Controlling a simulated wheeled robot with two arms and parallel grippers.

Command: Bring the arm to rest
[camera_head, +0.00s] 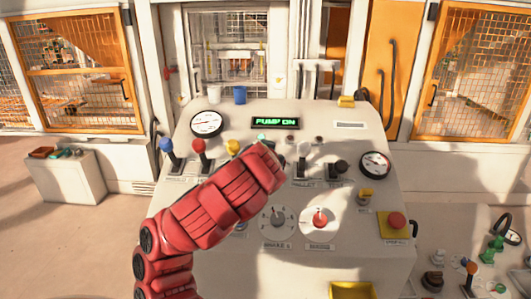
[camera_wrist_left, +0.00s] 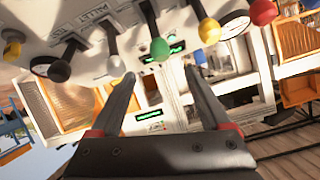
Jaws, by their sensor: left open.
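My left arm (camera_head: 215,200) is red and reaches from the lower left over the middle of the control console (camera_head: 295,258) in the head view. It hides its own gripper there. In the left wrist view the left gripper (camera_wrist_left: 160,76) has its two dark fingers apart with nothing between the tips. A green lever knob (camera_wrist_left: 160,48) shows just beyond the gap between the fingertips. A yellow knob (camera_wrist_left: 209,30) and a red knob (camera_wrist_left: 263,12) are to its right. I cannot tell how far the fingers are from the knobs. My right gripper is in neither view.
On the console stand a blue lever (camera_head: 167,147), red lever (camera_head: 198,147), gauges (camera_head: 207,122), a red dial (camera_head: 320,218) and a red stop button (camera_head: 396,220). The display (camera_head: 275,123) reads "PUMP ON".

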